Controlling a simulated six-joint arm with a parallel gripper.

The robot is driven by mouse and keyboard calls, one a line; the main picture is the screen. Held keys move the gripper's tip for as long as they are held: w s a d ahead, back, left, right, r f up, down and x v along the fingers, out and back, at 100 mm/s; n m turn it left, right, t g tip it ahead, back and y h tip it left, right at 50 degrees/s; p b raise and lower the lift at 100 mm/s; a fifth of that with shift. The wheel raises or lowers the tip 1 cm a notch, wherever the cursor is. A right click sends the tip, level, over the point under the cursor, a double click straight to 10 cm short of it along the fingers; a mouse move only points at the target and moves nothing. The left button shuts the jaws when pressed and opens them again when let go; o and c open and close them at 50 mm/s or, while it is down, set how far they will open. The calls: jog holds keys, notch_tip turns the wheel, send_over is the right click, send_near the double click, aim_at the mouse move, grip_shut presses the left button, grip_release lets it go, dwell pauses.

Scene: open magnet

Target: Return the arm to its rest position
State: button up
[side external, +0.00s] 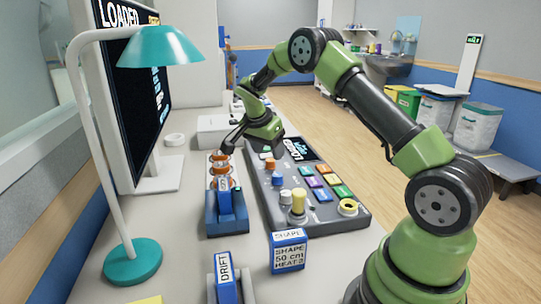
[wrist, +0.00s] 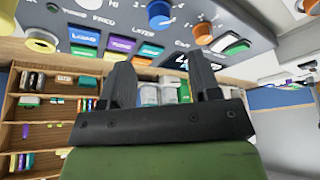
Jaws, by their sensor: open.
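My gripper (side external: 252,147) is over the far left part of the grey control console (side external: 325,214), near its small screen. In the wrist view, the two dark fingers of my gripper (wrist: 160,72) stand apart with nothing held between them. The console (wrist: 215,15) fills the top of that view, with its coloured buttons and knobs. My arm reaches from the right foreground, up over the bench and down to the console. The side view does not show clearly how far the fingertips are from the console surface.
A blue stand with copper rings (side external: 219,178) is left of the console. A blue SHAPE box (side external: 288,250) and a DRIFT holder (side external: 225,277) are in front. A teal lamp (side external: 133,261) and a monitor (side external: 140,100) stand left. Space above the floor (side external: 420,150) looks open.

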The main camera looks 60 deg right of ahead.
jog(key=shift+r, duration=0.1)
jog(key=s+a+r+n+t+y, duration=0.2)
jog(key=s+a+r+n, duration=0.2)
jog(key=a+r, duration=0.35)
jog(key=s+a+r+n+t+y, duration=0.1)
jog(key=s+a+r+n+t, duration=0.2)
jog(key=a+r, duration=0.4)
jog(key=s+a+r+n+t+y, duration=0.1)
jog(key=s+a+n, duration=0.3)
jog(key=s, duration=0.4)
jog(key=s+a+r+n+t+y, duration=0.1)
jog(key=s+a+n, duration=0.3)
jog(key=s, duration=0.4)
jog(key=shift+r+t+y, duration=0.25)
jog(key=shift+t+y, duration=0.05)
jog(key=shift+y, duration=0.5)
